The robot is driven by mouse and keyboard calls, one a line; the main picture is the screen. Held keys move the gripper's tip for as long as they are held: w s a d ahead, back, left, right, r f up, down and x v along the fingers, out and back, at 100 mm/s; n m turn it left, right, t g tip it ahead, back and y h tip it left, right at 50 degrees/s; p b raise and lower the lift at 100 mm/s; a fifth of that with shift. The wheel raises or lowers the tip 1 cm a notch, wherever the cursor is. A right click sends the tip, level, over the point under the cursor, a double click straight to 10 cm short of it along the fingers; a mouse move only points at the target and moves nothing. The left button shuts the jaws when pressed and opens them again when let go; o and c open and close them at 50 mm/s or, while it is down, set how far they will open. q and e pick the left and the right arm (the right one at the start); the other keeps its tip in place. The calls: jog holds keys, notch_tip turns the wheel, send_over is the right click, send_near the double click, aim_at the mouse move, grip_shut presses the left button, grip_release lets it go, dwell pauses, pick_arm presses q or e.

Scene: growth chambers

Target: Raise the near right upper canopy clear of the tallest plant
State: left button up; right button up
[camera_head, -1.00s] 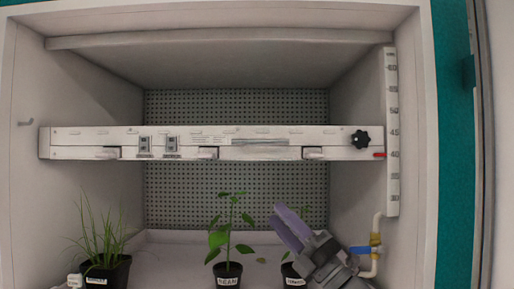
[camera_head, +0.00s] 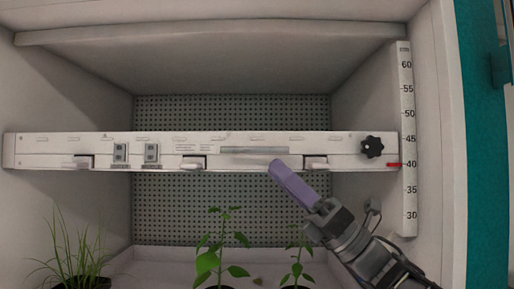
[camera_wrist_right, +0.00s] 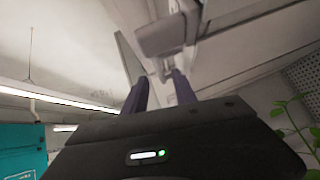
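The white canopy (camera_head: 230,146) spans the chamber, level, with a black knob (camera_head: 372,147) at its right end. Its red pointer (camera_head: 394,165) sits at about 40 on the scale (camera_head: 405,140). My right gripper (camera_head: 279,168) is just under the canopy's front edge, left of the right handle (camera_head: 316,162). In the right wrist view, the purple fingers of my right gripper (camera_wrist_right: 160,88) stand apart, open and empty, below a pale handle (camera_wrist_right: 163,37). A leafy plant (camera_head: 209,262) in the middle rises below the canopy. My left gripper is out of view.
A grassy plant (camera_head: 78,258) stands at left and another leafy plant (camera_head: 297,268) at right, near my right arm. The perforated back wall (camera_head: 230,205) is behind. There is free room between the canopy and the chamber ceiling (camera_head: 220,65).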

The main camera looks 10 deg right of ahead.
aim_at(258, 150)
jog(key=p+x, duration=0.2)
jog(key=x, duration=0.3)
jog(key=shift+a+r+p, duration=0.1)
jog(key=shift+r+p, duration=0.15)
jog(key=shift+p, duration=0.1)
jog(key=shift+w+a+r, duration=0.2)
jog(key=shift+a+r, duration=0.05)
jog(key=shift+a, duration=0.1)
grip_shut()
dwell(0.8)
